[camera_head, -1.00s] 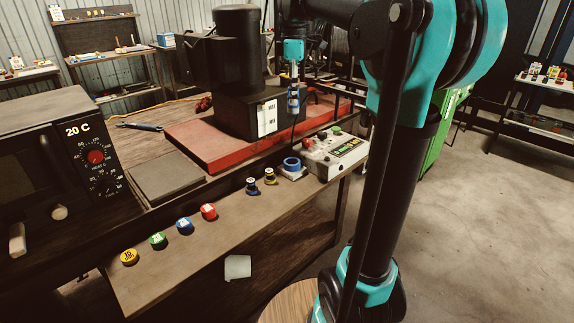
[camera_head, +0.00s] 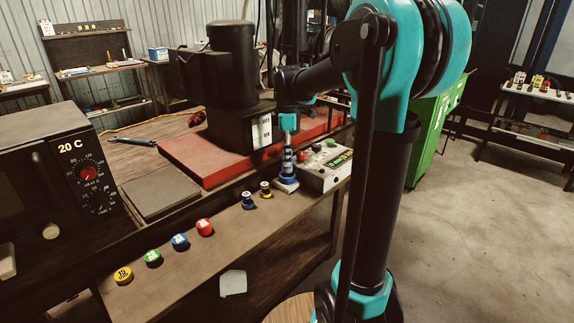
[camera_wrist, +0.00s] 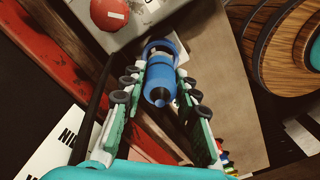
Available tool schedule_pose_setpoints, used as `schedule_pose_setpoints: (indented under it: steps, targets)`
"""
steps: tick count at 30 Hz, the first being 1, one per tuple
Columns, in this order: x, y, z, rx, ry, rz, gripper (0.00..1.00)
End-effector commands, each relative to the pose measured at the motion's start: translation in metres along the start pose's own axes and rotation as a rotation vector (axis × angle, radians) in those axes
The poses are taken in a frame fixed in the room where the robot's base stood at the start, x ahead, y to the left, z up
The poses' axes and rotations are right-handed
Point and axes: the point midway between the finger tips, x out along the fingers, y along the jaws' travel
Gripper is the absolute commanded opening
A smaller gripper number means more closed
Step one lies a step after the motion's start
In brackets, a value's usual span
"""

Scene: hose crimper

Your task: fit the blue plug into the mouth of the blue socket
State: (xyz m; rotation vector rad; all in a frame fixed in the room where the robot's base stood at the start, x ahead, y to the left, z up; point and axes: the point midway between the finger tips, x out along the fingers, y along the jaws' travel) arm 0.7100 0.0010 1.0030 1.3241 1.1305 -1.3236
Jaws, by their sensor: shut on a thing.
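The blue plug (camera_wrist: 159,82) is between the finger pads of my gripper (camera_wrist: 160,88) in the wrist view. My gripper is shut on it. The blue socket (camera_head: 287,182) stands on a pale base beside the control box. In the head view my gripper (camera_head: 288,155) points down directly above the socket. In the wrist view the socket's ring (camera_wrist: 168,44) shows just beyond the plug, roughly in line with it. The plug partly covers the mouth, so I cannot tell whether its far end is inside.
The control box (camera_head: 324,170) with a red button is close on the right. Several coloured caps (camera_head: 180,242) line the bench further left. The red machine base (camera_head: 205,165) lies behind.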

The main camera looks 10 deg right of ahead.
Motion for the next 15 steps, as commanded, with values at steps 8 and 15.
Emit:
schedule_pose_setpoints:
  steps: [8,15]
  targets:
    - [0.033,0.000,0.000,0.000,0.000,0.000,0.00]
    - [0.035,0.000,0.000,0.000,0.000,0.000,0.00]
